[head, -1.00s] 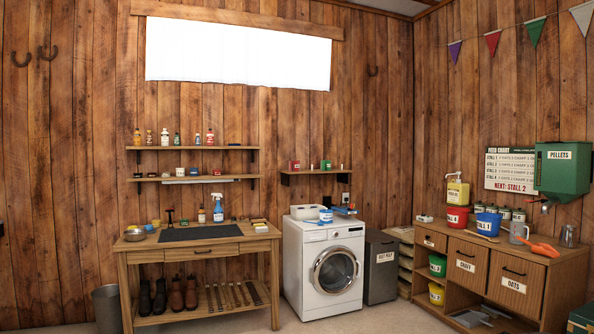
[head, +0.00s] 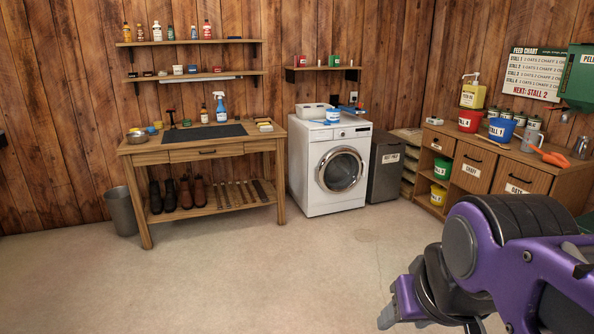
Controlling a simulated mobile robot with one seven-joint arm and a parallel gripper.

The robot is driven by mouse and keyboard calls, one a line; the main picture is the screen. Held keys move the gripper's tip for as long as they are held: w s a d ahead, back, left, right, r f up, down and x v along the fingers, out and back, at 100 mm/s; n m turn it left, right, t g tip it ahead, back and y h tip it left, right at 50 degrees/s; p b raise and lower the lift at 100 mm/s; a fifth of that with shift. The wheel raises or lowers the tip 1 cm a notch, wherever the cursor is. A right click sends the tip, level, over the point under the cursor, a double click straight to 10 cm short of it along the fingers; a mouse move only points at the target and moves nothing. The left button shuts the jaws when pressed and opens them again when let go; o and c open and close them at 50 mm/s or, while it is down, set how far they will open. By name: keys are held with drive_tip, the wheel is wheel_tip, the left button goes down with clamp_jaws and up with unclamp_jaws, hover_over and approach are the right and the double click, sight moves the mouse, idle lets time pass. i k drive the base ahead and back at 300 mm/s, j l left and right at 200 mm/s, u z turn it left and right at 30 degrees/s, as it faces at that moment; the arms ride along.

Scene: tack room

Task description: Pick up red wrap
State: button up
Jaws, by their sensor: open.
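A small red item (head: 303,60), which looks like the red wrap, sits on the short wall shelf (head: 318,68) above the washing machine. It is too small to make out in detail. A green item (head: 334,60) of like size stands to its right on the same shelf. My gripper (head: 430,319) is at the lower right, partly cut off by the bottom edge. Its fingers look apart, with nothing seen between them. It is in the foreground, far from the shelf.
The white washing machine (head: 307,170) stands below the shelf, with a blue-and-white tub (head: 333,117) on top. A wooden workbench (head: 154,155) is to its left, a grey bin (head: 386,170) and a cabinet (head: 534,176) to its right. The floor (head: 260,265) in front is clear.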

sight(302, 61)
drive_tip(key=i+u, duration=0.1)
drive_tip(key=i, duration=3.4)
drive_tip(key=i+z, duration=0.15)
drive_tip(key=i, duration=1)
drive_tip(key=i+j+z, duration=0.15)
drive_tip(key=i+z, duration=0.2)
drive_tip(key=i+j+z, duration=0.35)
drive_tip(key=i, duration=0.15)
drive_tip(key=l, duration=0.1)
